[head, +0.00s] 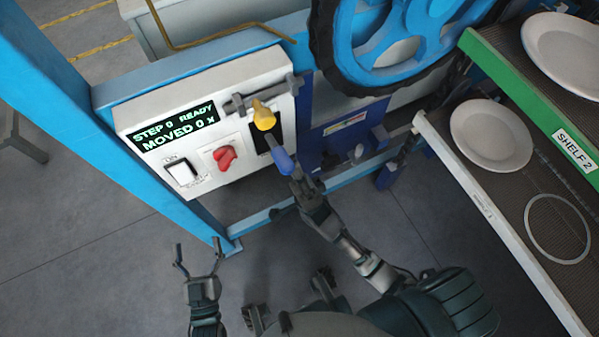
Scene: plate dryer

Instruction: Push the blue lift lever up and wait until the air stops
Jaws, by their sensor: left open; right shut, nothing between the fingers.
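The blue lift lever (282,158) sticks out from the lower right of the white control box (145,125). My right gripper (293,172) is shut with nothing between its fingers, its tips at or very near the blue lever; I cannot tell whether they touch. A yellow knob (263,117) sits just above the blue lever, in front of a dark slot. My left gripper (198,260) is open and empty, low in the view and well away from the box. The display (174,127) reads "STEP 0 READY" and "MOVED 0 x".
A red knob (224,157) and a white ON switch (182,172) sit on the box, left of the levers. A blue wheel (345,60) stands behind. At right, shelves hold white plates (490,136) beside a "SHELF 2" label (576,151). A blue post (95,105) stands left.

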